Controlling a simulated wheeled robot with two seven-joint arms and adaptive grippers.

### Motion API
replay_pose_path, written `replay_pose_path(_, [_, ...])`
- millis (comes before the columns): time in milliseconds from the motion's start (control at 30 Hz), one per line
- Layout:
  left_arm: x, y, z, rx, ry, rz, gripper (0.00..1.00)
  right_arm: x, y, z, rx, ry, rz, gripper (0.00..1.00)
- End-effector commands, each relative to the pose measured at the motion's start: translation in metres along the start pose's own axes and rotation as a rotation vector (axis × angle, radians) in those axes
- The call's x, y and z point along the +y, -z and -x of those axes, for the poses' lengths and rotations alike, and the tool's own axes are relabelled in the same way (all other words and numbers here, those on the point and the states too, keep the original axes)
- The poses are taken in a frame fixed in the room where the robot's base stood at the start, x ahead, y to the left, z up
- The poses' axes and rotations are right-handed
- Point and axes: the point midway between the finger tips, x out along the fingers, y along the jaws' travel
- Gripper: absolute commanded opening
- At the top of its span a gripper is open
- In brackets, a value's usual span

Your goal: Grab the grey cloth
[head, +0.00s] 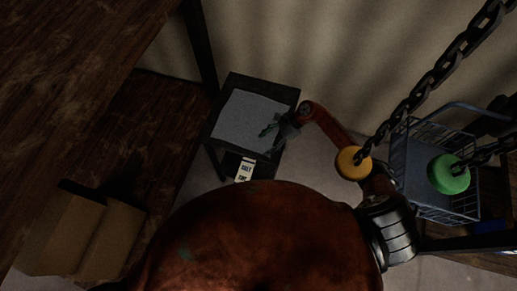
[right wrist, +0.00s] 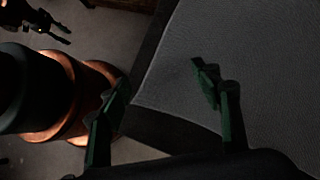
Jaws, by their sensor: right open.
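The grey cloth (head: 245,117) lies flat on top of a small dark table (head: 228,87) by the wall. It also fills the right side of the right wrist view (right wrist: 265,70), with one edge along the dark tabletop. My right gripper (head: 268,128) is over the right part of the cloth in the head view. In the right wrist view its green fingers (right wrist: 160,95) are spread and empty, one over the cloth and one left of its edge. I cannot tell if they touch it. A dark shape at the wrist view's upper left may be my left gripper (right wrist: 48,20); its jaws are unclear.
A white label (head: 244,169) shows at the table's near side. A blue wire basket cart (head: 412,165) stands at the right. An open cardboard box (head: 75,235) sits lower left.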

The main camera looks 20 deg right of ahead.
Motion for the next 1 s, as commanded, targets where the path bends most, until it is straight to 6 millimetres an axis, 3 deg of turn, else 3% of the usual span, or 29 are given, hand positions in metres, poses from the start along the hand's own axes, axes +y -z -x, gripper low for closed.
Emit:
replay_pose_path(100, [0.001, -0.003, -0.012, -0.004, -0.001, 0.0, 0.4, -0.001, 0.002, -0.016, 0.0, 0.0, 0.0, 0.58])
replay_pose_path(300, [0.001, -0.005, -0.019, -0.007, -0.001, -0.001, 0.4, -0.001, 0.001, -0.026, 0.0, 0.001, 0.0, 0.58])
replay_pose_path(1000, [0.001, -0.007, -0.022, -0.009, -0.001, -0.001, 0.4, 0.0, 0.0, -0.032, 0.001, 0.0, -0.002, 0.56])
